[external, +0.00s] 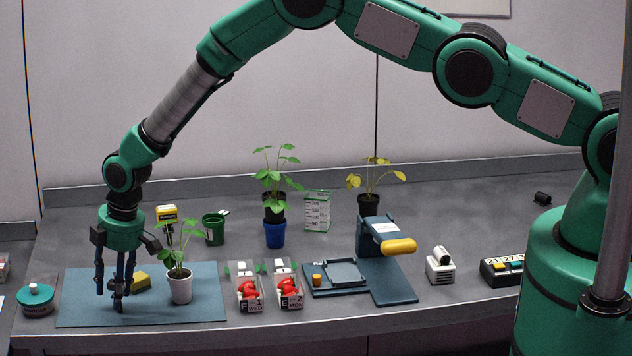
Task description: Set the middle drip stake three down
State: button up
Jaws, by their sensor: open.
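My gripper (118,302) points down over the left part of a blue mat (75,290), its dark fingers apart and the tips close to the mat. I cannot make out anything held between them. No drip stake can be picked out clearly at this size; one in the pots or behind the fingers may be hidden. A white pot (180,290) with a leafy green plant (178,250) stands upright on the mat, right of my gripper.
A teal-lidded tin (36,296) stands left of the mat. Behind are a green pot (214,230), stacked pots (274,235) and a yellowing plant (370,190).

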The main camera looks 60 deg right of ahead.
jog(key=b+v, duration=0.1)
jog(key=v, duration=1.1)
jog(key=shift+b, duration=0.35)
jog(key=shift+d, duration=0.1)
dwell(0.5)
